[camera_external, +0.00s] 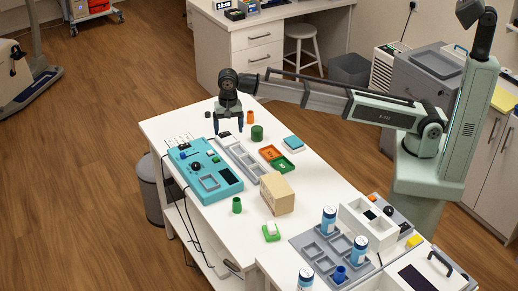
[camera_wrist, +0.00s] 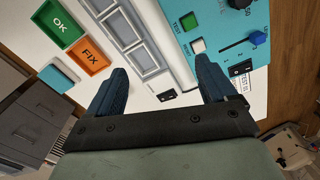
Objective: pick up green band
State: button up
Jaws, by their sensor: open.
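My gripper (camera_external: 228,130) is open and empty above the far end of the white table. In the wrist view its two dark blue fingers (camera_wrist: 160,80) are spread, with table and part of a grey divided tray beyond them. I cannot tell for sure which thing is the green band. A dark green round piece (camera_external: 257,132) stands just right of my gripper in the external view. A smaller green hollow-looking piece (camera_external: 237,205) stands farther toward the camera, beside the teal panel. Neither shows in the wrist view.
The teal panel (camera_external: 183,157) with knobs lies left of the grey divided tray (camera_external: 239,160). Green and orange OK/FIX trays (camera_wrist: 74,40), an orange piece (camera_external: 250,117) and a cardboard box (camera_external: 277,193) are nearby. White-blue canisters (camera_external: 328,219) stand at the near end.

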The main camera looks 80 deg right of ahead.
jog(key=s+d+m, duration=0.1)
jog(key=d+m, duration=0.1)
jog(key=d, duration=1.2)
jog(key=n, duration=0.3)
send_over(257, 129)
jog(key=f, duration=0.8)
jog(key=shift+w+a, duration=0.2)
jog(key=shift+w, duration=0.05)
jog(key=shift+s+d+f, duration=0.15)
jog(key=shift+f, duration=1.2)
jog(key=shift+s+d+f, duration=0.1)
jog(key=shift+d+f, duration=0.05)
jog(key=shift+f, duration=1.15)
jog(key=shift+c, duration=0.3)
jog(key=c, duration=1)
